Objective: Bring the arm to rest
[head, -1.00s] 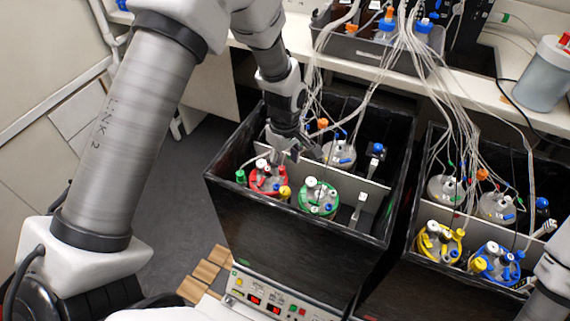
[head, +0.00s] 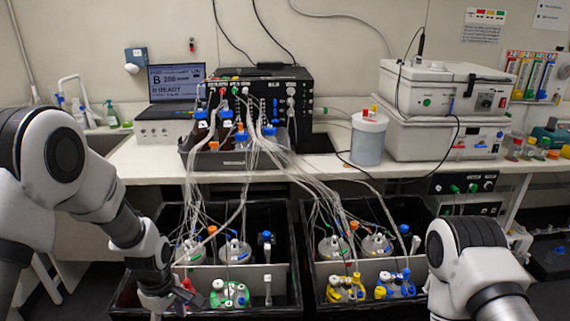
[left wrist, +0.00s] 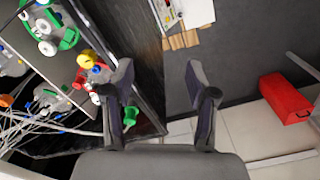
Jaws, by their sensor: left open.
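My left arm comes in from the left in the head view, and its gripper (head: 168,296) hangs over the front left corner of the left black box (head: 287,303). In the left wrist view the left gripper (left wrist: 160,80) has its two fingers spread with nothing between them. A red-collared bottle (left wrist: 92,75) stands close beside one finger in that view; whether they touch I cannot tell. A green-collared bottle (head: 230,293) stands to the right of the gripper in the head view. My right arm shows at the lower right of the head view, but its gripper is out of view.
The right black box (head: 313,268) holds yellow- and blue-collared bottles. Bundled tubes (head: 262,150) run from the bench down into both boxes. A laptop (head: 177,82), a white canister (head: 368,138) and stacked white devices (head: 445,90) stand on the bench. A red case (left wrist: 287,98) lies on the floor.

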